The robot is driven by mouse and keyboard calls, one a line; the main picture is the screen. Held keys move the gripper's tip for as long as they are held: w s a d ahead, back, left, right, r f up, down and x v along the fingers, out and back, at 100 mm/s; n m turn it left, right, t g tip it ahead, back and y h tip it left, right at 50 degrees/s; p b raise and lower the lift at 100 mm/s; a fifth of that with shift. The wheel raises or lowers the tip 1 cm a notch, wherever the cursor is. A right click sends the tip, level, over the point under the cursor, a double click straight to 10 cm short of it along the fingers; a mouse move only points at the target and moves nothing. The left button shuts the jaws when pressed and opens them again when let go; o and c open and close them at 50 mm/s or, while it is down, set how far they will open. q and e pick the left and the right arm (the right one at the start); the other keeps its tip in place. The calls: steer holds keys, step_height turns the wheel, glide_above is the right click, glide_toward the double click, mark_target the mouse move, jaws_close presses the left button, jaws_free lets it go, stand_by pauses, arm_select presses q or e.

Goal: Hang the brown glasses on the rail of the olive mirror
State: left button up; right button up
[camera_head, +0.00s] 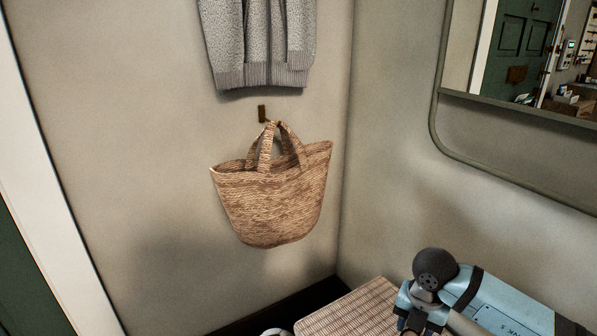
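The olive mirror (440,75) hangs on the right wall at the upper right, cut off by the picture's top and right edges. Its olive tube rail (500,178) curves down and runs below the glass, with a gap of bare wall between. Nothing hangs on the part of the rail in view. The brown glasses are not in view. Part of my light-blue arm reaches in at the lower right, below the mirror. I see no gripper fingertips of either hand.
A woven basket (272,205) hangs from a wall hook (262,113) left of the corner. A grey knitted garment (262,45) hangs above it. A checked woven seat (350,312) is at the bottom. The wall below the rail is bare.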

steer(key=n, duration=0.2)
steer(key=r+n, duration=0.1)
steer(key=n, duration=0.1)
steer(key=shift+w+a, duration=0.25)
steer(key=shift+w, duration=0.15)
steer(key=n, duration=0.4)
steer(key=w+r+n, duration=0.1)
steer(key=n, duration=0.1)
steer(key=shift+a, duration=0.3)
steer(key=w+r+n+p, duration=0.1)
steer(key=w+r+n, duration=0.15)
steer(key=n, duration=1.35)
steer(key=w+r+n, duration=0.2)
steer(key=r+n, duration=0.2)
steer(key=n, duration=1.2)
arm_select(q)
steer(key=s+a+r+g+y+p, duration=0.4)
steer(key=a+r+p, duration=0.4)
steer(key=p, duration=3)
steer(key=shift+g+y, duration=0.9)
steer(key=shift+y, duration=0.2)
arm_select(e)
steer(key=s+r, duration=0.3)
steer(key=r, duration=0.8)
steer(key=s+r, duration=0.3)
steer(key=r, duration=0.8)
steer(key=s+r+n, duration=0.1)
steer(key=s+r, duration=0.3)
steer(key=r, duration=0.8)
steer(key=shift+d, duration=0.3)
